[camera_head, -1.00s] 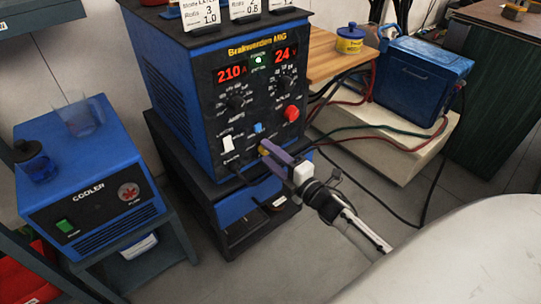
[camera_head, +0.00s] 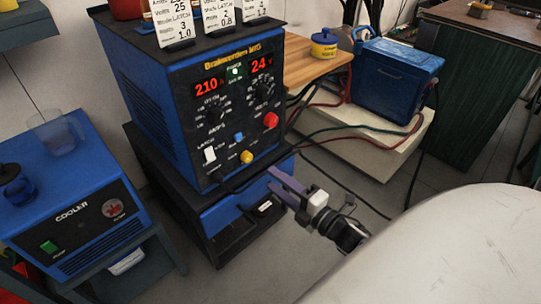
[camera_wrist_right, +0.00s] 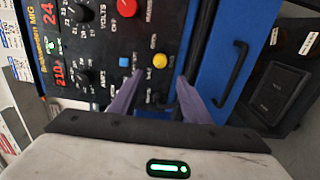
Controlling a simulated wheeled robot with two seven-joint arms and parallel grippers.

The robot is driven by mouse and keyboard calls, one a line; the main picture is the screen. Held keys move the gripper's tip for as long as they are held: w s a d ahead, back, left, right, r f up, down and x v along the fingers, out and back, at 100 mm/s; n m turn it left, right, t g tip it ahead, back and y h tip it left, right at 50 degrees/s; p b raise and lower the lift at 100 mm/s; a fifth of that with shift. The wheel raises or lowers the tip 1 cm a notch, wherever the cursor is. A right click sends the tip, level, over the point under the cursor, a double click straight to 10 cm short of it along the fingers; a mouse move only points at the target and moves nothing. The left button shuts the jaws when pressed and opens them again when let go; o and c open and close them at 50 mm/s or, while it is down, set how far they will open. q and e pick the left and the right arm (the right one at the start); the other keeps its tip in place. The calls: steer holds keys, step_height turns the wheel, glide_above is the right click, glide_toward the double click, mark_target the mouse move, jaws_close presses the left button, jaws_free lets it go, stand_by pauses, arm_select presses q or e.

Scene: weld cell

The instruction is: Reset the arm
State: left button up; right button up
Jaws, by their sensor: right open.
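My right gripper (camera_head: 271,180) is in front of the lower part of the blue and black welding machine (camera_head: 160,92), below and right of its yellow knob (camera_head: 247,157). Its two purple fingers are open, with nothing between them. In the right wrist view the open fingers (camera_wrist_right: 159,82) point at the machine's front, with the yellow knob (camera_wrist_right: 160,60) beyond the gap and apart from them. My left gripper is not in view.
The panel has a red knob (camera_head: 270,120), a blue button (camera_head: 239,137) and a white switch (camera_head: 209,155). A blue cooler (camera_head: 72,218) stands left. A blue box (camera_head: 395,80) with cables sits on a pale shelf at right. Grey floor lies between.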

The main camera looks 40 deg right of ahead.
stand_by(0.5)
steer(key=s+a+f+m+g+y, duration=0.1)
steer(key=s+a+f+m+g, duration=0.25)
steer(key=s+a+m, duration=0.55)
steer(key=s+a+f+m+g, duration=0.3)
steer(key=s+a+m+g, duration=0.35)
steer(key=a, duration=0.55)
arm_select(q)
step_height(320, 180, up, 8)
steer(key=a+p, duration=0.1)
steer(key=p, duration=1.2)
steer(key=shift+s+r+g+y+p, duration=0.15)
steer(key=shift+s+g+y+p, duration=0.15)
steer(key=shift+p, duration=0.1)
arm_select(e)
step_height(320, 180, up, 8)
steer(key=s+m, duration=0.1)
steer(key=s, duration=0.1)
steer(key=shift+d+t, duration=0.3)
steer(key=shift+d, duration=0.1)
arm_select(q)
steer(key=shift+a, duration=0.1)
